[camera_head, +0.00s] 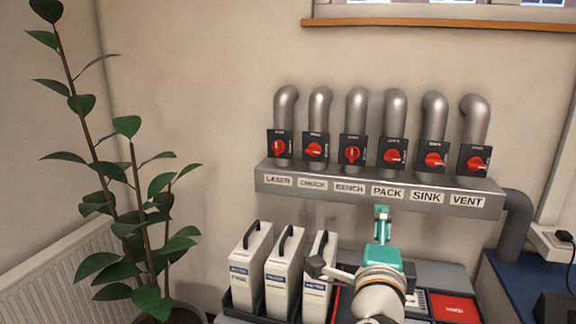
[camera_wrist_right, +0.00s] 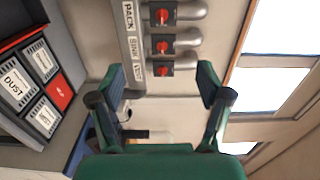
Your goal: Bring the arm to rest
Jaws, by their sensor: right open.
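My right arm (camera_head: 380,295) reaches up from the bottom of the head view. Its teal right gripper (camera_head: 382,212) is in front of the wall, just below the PACK label. In the right wrist view the right gripper (camera_wrist_right: 161,80) has its two fingers wide apart with nothing between them. It faces the wall and touches nothing that I can see. My left gripper is not in view.
A grey duct (camera_head: 380,196) carries several pipes with red-handled valves (camera_head: 353,154), labelled LASER to VENT. White canisters (camera_head: 284,278) stand left of the arm. A bin with a red label (camera_head: 455,308) is at right. A plant (camera_head: 130,210) stands at left.

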